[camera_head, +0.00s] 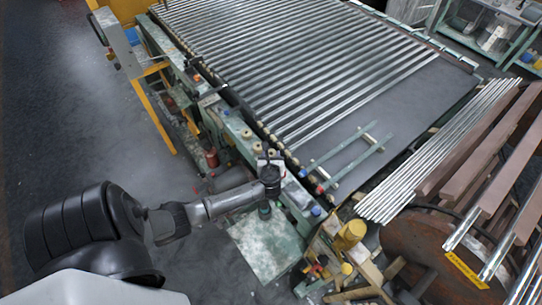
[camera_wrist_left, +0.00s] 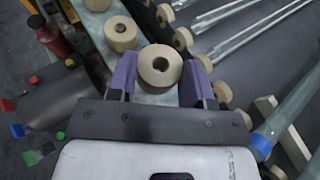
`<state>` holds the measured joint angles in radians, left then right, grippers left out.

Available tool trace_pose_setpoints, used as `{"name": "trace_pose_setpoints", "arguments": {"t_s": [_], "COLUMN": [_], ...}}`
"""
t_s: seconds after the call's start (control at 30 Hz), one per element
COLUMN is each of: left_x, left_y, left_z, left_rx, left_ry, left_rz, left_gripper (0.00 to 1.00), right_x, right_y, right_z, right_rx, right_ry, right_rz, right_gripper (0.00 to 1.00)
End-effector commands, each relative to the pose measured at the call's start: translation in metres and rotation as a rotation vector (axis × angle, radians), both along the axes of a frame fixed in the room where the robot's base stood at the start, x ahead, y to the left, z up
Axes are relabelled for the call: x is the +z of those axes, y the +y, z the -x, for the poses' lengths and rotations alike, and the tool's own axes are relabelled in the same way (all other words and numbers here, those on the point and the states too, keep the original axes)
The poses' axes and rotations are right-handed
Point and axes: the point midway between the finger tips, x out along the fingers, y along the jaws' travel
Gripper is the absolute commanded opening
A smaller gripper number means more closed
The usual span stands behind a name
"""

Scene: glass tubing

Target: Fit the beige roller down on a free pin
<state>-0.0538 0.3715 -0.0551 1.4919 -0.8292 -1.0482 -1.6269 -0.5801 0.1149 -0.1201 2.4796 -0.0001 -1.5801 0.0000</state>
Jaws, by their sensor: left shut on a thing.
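My left gripper (camera_head: 269,164) is over the green machine rail (camera_head: 226,122) in the head view. In the left wrist view its two purple fingers are closed on the sides of a beige roller (camera_wrist_left: 160,68), whose dark centre hole faces the camera. Whether this roller is clear of the rail or touching it, I cannot tell. A second beige roller (camera_wrist_left: 120,33) stands on the rail just beyond it, and beige rollers (camera_head: 246,133) also show there in the head view. No bare pin can be made out. My right gripper is not in view.
Rows of glass tubes (camera_head: 290,60) lie on the dark conveyor to the right of the rail, with a line of beige end rollers (camera_wrist_left: 182,38) along its edge. A green ladder-like frame (camera_head: 345,158) lies on the conveyor. A red bottle (camera_head: 211,158) stands left of the rail.

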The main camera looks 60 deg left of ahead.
Motion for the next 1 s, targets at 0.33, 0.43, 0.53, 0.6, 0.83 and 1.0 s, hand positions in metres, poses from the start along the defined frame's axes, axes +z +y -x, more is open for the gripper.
{"name": "trace_pose_setpoints", "arguments": {"t_s": [0.33, 0.43, 0.53, 0.6, 0.83, 1.0], "left_x": [0.0002, 0.0003, 0.0005, 0.0008, 0.0017, 0.0006], "left_y": [-0.0001, 0.0, 0.0, 0.0001, 0.0004, 0.0004], "left_z": [-0.0001, -0.0001, -0.0001, -0.0001, -0.0001, -0.0001], "left_rx": [0.0, 0.0, 0.0, 0.0, 0.0, 0.0], "left_ry": [0.0, 0.0, 0.0, 0.0, 0.0, 0.0], "left_rz": [0.0, 0.0, 0.0, 0.0, -0.001, -0.001], "left_gripper": [0.23, 0.23, 0.23, 0.23, 0.23, 0.23], "right_x": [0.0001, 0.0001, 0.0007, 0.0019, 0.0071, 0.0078], "right_y": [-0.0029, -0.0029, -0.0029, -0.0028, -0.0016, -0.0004], "right_z": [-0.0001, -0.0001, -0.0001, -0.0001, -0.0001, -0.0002], "right_rx": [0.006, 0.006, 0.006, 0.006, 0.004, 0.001], "right_ry": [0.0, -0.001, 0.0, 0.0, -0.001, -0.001], "right_rz": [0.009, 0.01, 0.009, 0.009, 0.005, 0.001], "right_gripper": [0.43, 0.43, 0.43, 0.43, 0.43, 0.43]}}
